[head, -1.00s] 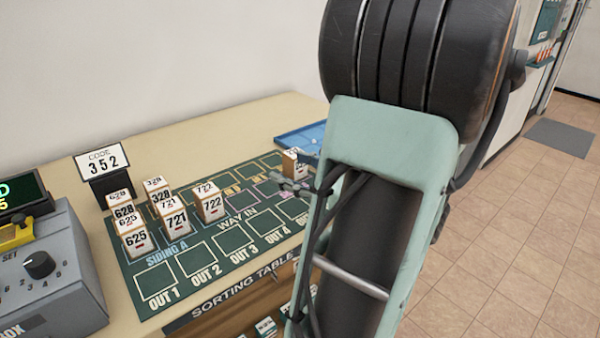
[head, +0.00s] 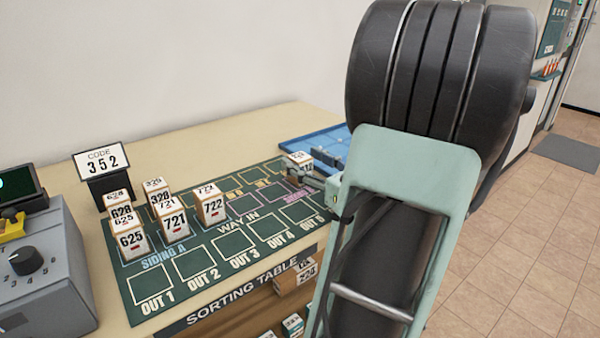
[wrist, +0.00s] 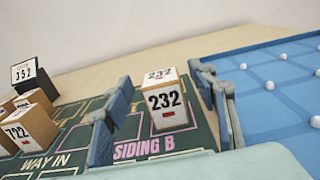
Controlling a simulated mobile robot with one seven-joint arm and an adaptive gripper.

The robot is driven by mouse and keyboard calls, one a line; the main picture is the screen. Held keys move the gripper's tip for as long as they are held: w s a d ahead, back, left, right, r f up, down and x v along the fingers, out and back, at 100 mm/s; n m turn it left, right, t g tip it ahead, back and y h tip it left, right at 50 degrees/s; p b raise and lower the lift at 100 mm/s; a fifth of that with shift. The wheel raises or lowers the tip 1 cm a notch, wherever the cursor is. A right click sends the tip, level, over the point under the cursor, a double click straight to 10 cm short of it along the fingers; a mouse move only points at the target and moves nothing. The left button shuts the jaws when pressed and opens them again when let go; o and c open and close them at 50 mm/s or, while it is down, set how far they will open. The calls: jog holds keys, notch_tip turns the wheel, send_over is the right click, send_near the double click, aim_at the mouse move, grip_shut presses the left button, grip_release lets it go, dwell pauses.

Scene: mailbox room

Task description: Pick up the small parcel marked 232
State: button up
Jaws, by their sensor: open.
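The small parcel marked 232 (wrist: 163,102) stands upright on the green sorting mat, by the SIDING B label, in the wrist view. It is a brown box with white number labels on its front and top. My gripper (wrist: 165,110) is open, with one finger on the left of the parcel and one on the right. The right finger looks close to the parcel's side; I cannot tell whether it touches. In the head view the parcel (head: 300,160) shows at the mat's far right, partly hidden by my gripper (head: 312,182) and arm.
Parcels 625 (head: 132,240), 721 (head: 173,222), 722 (head: 211,207) and others stand at the mat's left. A CODE 352 sign (head: 103,163) stands behind them. A blue tray (wrist: 262,95) with white knobs lies right of the gripper. The OUT squares are empty.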

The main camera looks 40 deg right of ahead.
jog(key=shift+w+d, duration=0.15)
jog(key=shift+w, duration=1.1)
jog(key=c, duration=1.3)
jog(key=shift+r, duration=0.1)
